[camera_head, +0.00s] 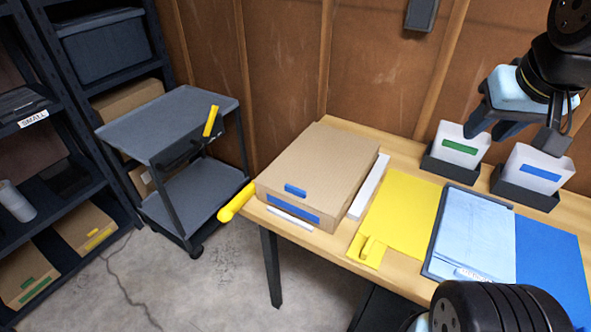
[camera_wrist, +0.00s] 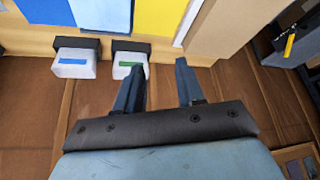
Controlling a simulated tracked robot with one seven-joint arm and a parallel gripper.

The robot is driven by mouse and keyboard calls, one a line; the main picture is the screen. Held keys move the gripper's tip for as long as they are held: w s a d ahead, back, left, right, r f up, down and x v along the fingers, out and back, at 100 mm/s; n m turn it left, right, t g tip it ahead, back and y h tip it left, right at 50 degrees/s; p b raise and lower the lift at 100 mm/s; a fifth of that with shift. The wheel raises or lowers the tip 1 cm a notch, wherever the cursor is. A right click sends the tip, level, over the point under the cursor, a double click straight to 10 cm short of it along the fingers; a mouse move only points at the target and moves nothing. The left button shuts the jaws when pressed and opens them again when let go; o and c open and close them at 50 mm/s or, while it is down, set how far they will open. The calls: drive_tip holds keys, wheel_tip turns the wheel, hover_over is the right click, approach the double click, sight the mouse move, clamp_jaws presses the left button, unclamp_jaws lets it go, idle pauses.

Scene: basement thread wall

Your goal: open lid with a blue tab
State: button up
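A closed cardboard box (camera_head: 318,168) sits on the left end of the wooden table. A blue tab (camera_head: 296,190) sticks out at the front edge of its lid, above a blue label (camera_head: 292,214) on the front face. In the wrist view part of the box (camera_wrist: 217,28) shows at the top right; its tab is not visible there. My gripper (camera_head: 517,138) hangs at the upper right in the head view, near two white bins and well apart from the box. In the wrist view my gripper (camera_wrist: 160,75) has its two fingers apart with nothing between them.
White bins with a green label (camera_head: 461,146) and a blue label (camera_head: 541,173) stand at the table's back. A yellow sheet (camera_head: 403,204), a tray of light-blue papers (camera_head: 473,235) and a blue mat (camera_head: 548,258) lie right of the box. A grey cart (camera_head: 168,124) stands left.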

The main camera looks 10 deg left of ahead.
drive_tip(key=shift+s, duration=0.15)
drive_tip(key=n+g, duration=0.5)
drive_tip(key=n, duration=0.8)
hover_over(295, 189)
wheel_tip(295, 189, down, 13)
wheel_tip(295, 189, down, 13)
drive_tip(key=shift+f, duration=0.2)
